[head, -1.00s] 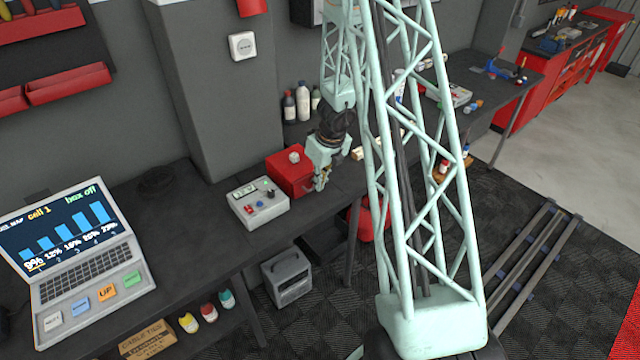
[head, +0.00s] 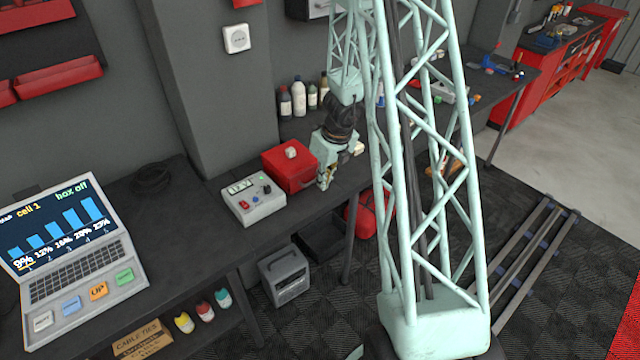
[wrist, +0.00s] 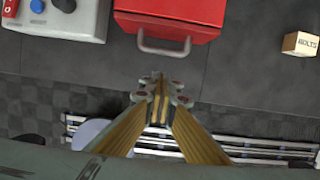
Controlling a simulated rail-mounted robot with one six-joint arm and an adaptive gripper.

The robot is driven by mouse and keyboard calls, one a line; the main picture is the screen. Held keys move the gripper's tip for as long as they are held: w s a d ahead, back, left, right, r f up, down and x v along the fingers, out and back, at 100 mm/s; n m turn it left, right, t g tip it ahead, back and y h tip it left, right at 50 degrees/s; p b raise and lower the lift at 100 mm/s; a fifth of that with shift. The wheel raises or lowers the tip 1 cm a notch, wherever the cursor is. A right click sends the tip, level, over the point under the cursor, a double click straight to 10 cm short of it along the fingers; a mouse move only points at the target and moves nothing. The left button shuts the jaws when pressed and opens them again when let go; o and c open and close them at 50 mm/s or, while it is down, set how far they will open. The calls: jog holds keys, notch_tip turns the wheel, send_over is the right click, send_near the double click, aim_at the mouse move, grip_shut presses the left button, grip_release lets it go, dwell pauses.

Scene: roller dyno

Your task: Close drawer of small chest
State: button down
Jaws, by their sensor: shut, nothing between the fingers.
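The small chest (head: 283,176) is a red box on the dark bench. I cannot tell how far the drawer stands out. My gripper (head: 324,184) is at the chest's right side in the head view. In the wrist view its fingertips (wrist: 160,84) are together and empty, a short gap from the handle and roughly in line with it.
A grey meter box (head: 253,202) stands close left of the chest. A small box marked BOLTS (wrist: 300,45) lies on the other side. Bottles (head: 299,98) stand behind. The laptop (head: 75,265) is farther left.

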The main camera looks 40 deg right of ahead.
jog(key=p+v, duration=0.5)
jog(key=v, duration=0.5)
jog(key=shift+p, duration=0.35)
dwell(0.3)
